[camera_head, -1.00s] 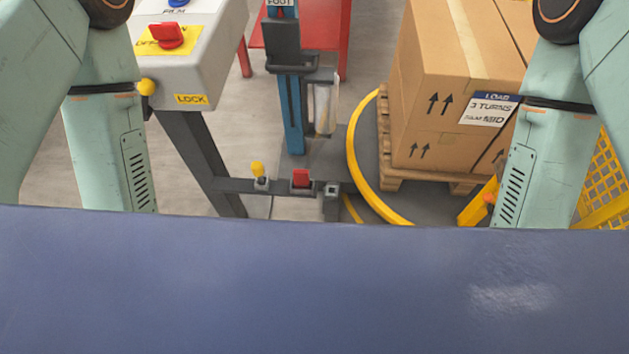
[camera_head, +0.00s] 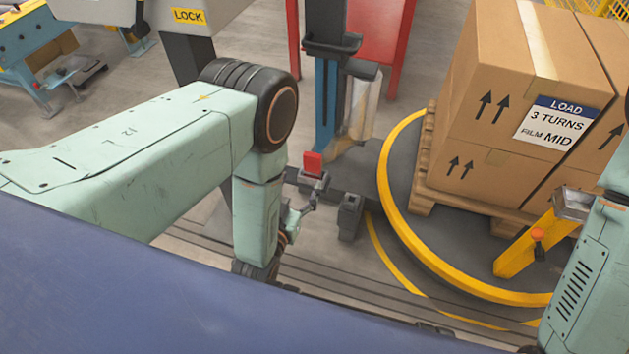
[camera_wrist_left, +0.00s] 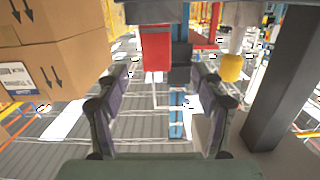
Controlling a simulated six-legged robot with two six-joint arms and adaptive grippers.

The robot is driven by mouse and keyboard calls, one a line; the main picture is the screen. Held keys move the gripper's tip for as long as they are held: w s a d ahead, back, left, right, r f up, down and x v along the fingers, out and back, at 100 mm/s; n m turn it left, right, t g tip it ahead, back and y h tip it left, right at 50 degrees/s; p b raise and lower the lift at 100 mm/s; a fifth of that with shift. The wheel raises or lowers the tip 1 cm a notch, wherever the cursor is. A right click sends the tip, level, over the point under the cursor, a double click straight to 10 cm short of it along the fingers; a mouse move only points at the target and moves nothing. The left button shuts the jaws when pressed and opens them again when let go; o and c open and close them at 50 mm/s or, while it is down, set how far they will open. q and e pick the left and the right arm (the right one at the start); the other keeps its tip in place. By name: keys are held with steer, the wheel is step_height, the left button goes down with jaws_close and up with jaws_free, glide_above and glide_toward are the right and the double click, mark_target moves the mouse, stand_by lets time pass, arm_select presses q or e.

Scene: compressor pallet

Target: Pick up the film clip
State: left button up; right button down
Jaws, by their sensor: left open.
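A red block on a dark mount, which looks like the film clip (camera_head: 313,164), stands at the foot of the blue mast in the head view. It also shows in the left wrist view (camera_wrist_left: 156,50), ahead of the fingers and between their lines. My left gripper (camera_head: 306,207) is just below and in front of it in the head view, partly hidden by my forearm. In the left wrist view my left gripper (camera_wrist_left: 162,95) has its two fingers wide apart with nothing between them, apart from the red block.
A yellow knob (camera_wrist_left: 231,68) sits beside the red block in the wrist view. A short dark post (camera_head: 350,216) stands right of it. The turntable's yellow rim (camera_head: 393,205) and stacked cartons (camera_head: 500,130) are to the right. A film roll (camera_head: 364,105) hangs on the mast (camera_head: 326,100).

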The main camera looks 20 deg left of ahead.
mark_target(311, 162)
arm_select(q)
steer(key=shift+t, duration=0.7)
steer(key=w+b, duration=0.1)
steer(key=w, duration=0.1)
steer(key=w+b, duration=0.1)
steer(key=w, duration=0.2)
steer(key=w+d+b, duration=0.1)
steer(key=w+b, duration=0.1)
steer(key=w, duration=0.1)
steer(key=shift+w+r, duration=0.1)
steer(key=shift+w, duration=0.05)
steer(key=shift+a, duration=0.1)
arm_select(e)
steer(key=f, duration=0.4)
steer(key=shift+a+f, duration=0.2)
steer(key=shift+a, duration=0.05)
steer(key=shift+s, duration=0.1)
arm_select(q)
steer(key=c, duration=1.3)
